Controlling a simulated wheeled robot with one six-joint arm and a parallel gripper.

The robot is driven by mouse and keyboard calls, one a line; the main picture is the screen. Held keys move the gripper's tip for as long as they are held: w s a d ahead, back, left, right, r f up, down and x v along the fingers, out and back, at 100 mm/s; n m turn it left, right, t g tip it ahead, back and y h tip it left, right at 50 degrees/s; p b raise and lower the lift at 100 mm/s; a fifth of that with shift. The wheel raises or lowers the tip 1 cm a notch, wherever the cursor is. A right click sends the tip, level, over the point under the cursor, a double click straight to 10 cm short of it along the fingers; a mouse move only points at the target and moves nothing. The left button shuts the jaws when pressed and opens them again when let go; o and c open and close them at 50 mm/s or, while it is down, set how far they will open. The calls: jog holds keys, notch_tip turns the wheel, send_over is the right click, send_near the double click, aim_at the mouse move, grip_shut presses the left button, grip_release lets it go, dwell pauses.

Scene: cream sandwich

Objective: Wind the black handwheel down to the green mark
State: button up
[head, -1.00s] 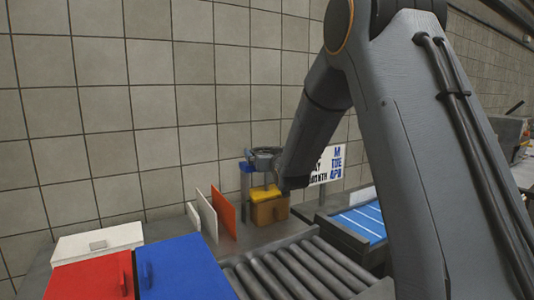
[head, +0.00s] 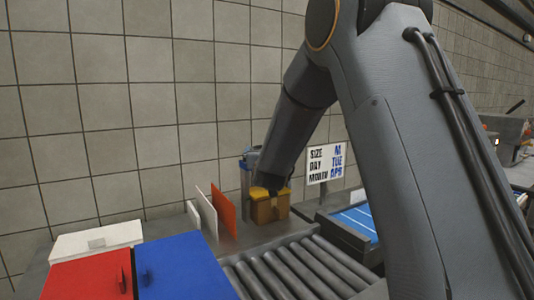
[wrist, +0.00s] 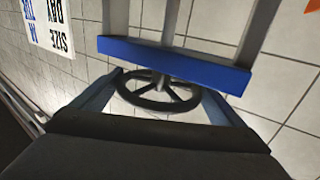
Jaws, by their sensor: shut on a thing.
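The black handwheel (wrist: 158,104) shows in the wrist view as a spoked ring below a blue crossbar (wrist: 175,62). My gripper (wrist: 163,90) has a finger on each side of the wheel and is shut on its rim. In the head view my arm reaches down over the blue-posted press (head: 245,176) and hides the wheel and most of my gripper. A yellow plate (head: 259,192) sits at a brown box (head: 270,209) under the arm's end. I cannot see the green mark.
Orange (head: 224,213) and white upright panels stand left of the press. Red (head: 88,278) and blue (head: 180,268) lidded bins are in front left. A roller conveyor (head: 290,268) runs in front. A SIZE/DAY/MONTH sign (head: 326,163) stands to the right, near a blue belt (head: 362,220).

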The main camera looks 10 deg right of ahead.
jog(key=m+g+h+p, duration=0.1)
jog(key=h, duration=0.1)
jog(key=m+g+h+p, duration=0.1)
jog(key=m+h, duration=0.1)
jog(key=m+h+p, duration=0.1)
jog(key=h, duration=0.1)
jog(key=shift+a+m+g+h, duration=0.25)
jog(key=shift+m+g+h, duration=0.15)
jog(key=shift+w+m+g+h+p, duration=0.1)
jog(key=shift+m+g+h+p, duration=0.5)
jog(key=shift+m+g+h, duration=0.9)
jog(key=shift+h, duration=0.3)
jog(key=o, duration=0.7)
jog(key=shift+o, duration=0.2)
jog(key=b+v, duration=0.1)
jog(key=v, duration=0.6)
jog(key=shift+s+a, duration=0.3)
jog(key=shift+r, duration=0.15)
